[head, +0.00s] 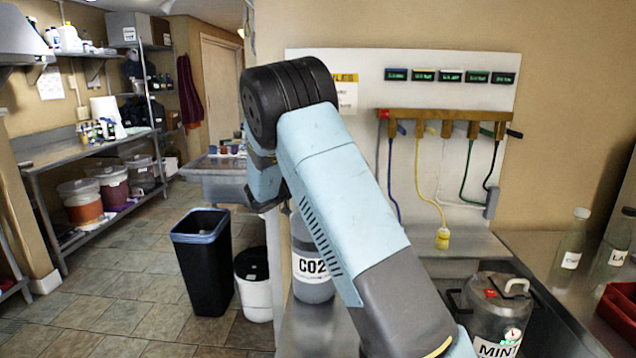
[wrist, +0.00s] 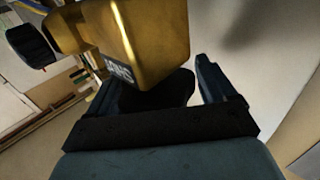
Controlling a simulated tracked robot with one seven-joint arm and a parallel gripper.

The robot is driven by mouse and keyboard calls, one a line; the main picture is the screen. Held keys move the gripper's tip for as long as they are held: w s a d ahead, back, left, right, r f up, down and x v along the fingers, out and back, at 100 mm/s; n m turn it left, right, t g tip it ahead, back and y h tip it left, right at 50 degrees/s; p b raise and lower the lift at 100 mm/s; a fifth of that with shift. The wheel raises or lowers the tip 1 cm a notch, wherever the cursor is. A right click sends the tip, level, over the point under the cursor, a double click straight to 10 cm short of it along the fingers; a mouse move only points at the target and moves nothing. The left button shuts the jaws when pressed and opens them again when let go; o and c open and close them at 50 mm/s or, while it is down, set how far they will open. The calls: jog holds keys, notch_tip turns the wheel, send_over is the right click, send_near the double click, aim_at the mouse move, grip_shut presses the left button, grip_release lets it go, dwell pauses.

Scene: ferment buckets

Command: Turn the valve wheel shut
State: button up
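In the wrist view my gripper (wrist: 158,88) has its two dark fingers spread apart. A black rounded piece (wrist: 165,90), perhaps the valve wheel, lies between them, with a light gap to the right finger. A brass body (wrist: 150,40) with a dark label sits just beyond and partly covers the left finger's side. A black knob (wrist: 30,45) shows at the upper left.
A metal pot (head: 497,312) with a red button and gauge stands at the lower right, near glass bottles (head: 570,250) and a red crate (head: 621,310). Coloured hoses hang from a wooden rail (head: 440,116) on the wall. A black bin (head: 206,265) stands on the floor left.

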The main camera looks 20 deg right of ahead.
jog(key=shift+o, duration=0.4)
jog(key=shift+f, duration=0.15)
jog(key=shift+s+a, duration=0.15)
jog(key=shift+a, duration=0.1)
jog(key=v, duration=1.3)
jog(key=shift+s, duration=0.1)
